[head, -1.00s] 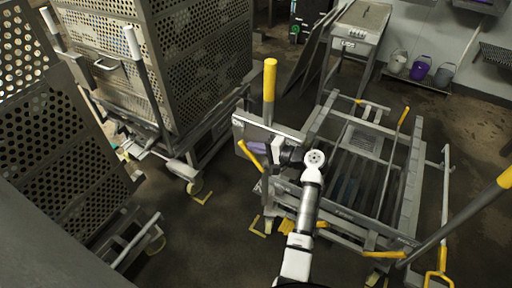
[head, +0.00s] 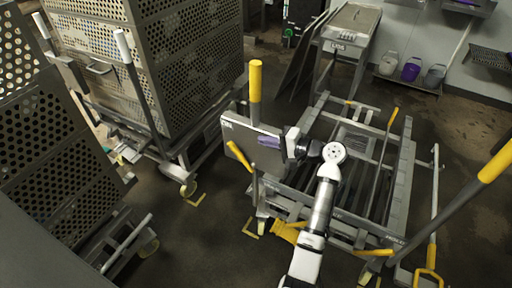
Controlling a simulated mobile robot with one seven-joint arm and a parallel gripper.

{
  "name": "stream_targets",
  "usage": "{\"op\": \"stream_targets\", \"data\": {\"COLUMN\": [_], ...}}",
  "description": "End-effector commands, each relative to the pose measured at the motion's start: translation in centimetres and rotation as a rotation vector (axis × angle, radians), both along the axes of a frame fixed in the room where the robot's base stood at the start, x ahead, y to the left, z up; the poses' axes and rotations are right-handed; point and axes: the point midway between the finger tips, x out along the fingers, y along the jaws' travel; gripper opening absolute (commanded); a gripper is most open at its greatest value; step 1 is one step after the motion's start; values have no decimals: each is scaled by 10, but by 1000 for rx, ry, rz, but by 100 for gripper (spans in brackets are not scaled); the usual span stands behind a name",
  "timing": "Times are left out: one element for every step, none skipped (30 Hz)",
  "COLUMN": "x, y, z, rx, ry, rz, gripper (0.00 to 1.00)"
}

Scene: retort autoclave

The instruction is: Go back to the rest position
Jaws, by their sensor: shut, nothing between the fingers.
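My gripper (head: 284,143) is at the end of my white and grey arm, near the middle of the head view. It is seen from behind and above, so its fingertips are hard to make out. It looks shut and holds nothing that I can see. It points left, close to the right side of a flat grey panel (head: 240,152) on the empty trolley's near left corner. A small purple patch shows between the gripper and the panel. I cannot tell whether they touch.
The low trolley (head: 402,185) with slatted bed and yellow-tipped handles lies under and right of my arm. A tall perforated basket cart (head: 190,60) stands at upper left, another perforated basket (head: 50,125) at far left. Buckets (head: 411,70) stand by the back wall. Dark floor lies between the carts.

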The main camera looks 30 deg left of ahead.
Motion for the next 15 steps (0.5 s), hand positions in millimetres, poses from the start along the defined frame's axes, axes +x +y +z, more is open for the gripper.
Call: {"op": "stream_targets", "data": {"x": [0, 0, 0, 0, 0, 0, 0, 0, -1, -1, -1, -1, -1, 1, 3], "y": [-7, -10, -14, -16, -18, -20, -21, -22, -23, -23, -23, -23, -23, -24, -25], "z": [4, 7, 10, 12, 14, 16, 17, 18, 18, 19, 19, 19, 19, 19, 20], "rx": [0, 0, 0, 0, 0, -1, -1, -1, 0, 0, 0, 0, 0, -7, -24], "ry": [-4, -3, -2, -2, -2, -1, -1, 0, 0, 1, 1, 1, 1, -10, -34], "rz": [-3, -3, -4, -4, -3, -2, -1, -1, -1, -1, -1, -1, -1, -9, -29], "gripper": [0, 0, 0, 0, 0, 0, 0, 0, 0, 0, 0, 0, 0, 0, 0]}}
